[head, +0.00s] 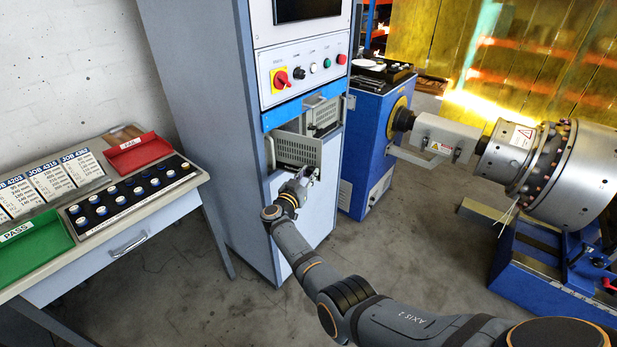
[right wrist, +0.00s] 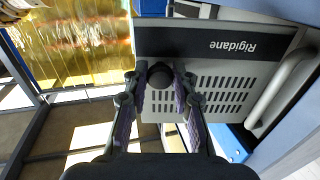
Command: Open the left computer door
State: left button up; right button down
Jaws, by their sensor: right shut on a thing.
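A grey vented computer door (head: 297,149) shows in the open bay of the tall cabinet. In the right wrist view the door (right wrist: 220,75) carries the label "Rigidane", upside down, and a round black knob (right wrist: 160,73). My right gripper (head: 306,176) is at the door's lower right part. In the right wrist view the fingers of my right gripper (right wrist: 160,90) close around the knob from both sides. Another grey vented unit (head: 321,112) sits behind and to the right of the door. My left gripper is not in view.
The cabinet (head: 208,120) has a red switch (head: 281,79) and buttons above the bay. A pale handle (right wrist: 283,88) stands beside the door. A bench (head: 108,240) with trays is at left. A blue machine (head: 363,145) and large rotor (head: 560,175) are at right. Floor between is clear.

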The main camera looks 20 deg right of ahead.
aim_at(313, 142)
jog(key=c, duration=1.1)
grip_release()
jog(key=shift+r, duration=0.1)
notch_tip(313, 142, up, 10)
jog(key=shift+f, duration=0.1)
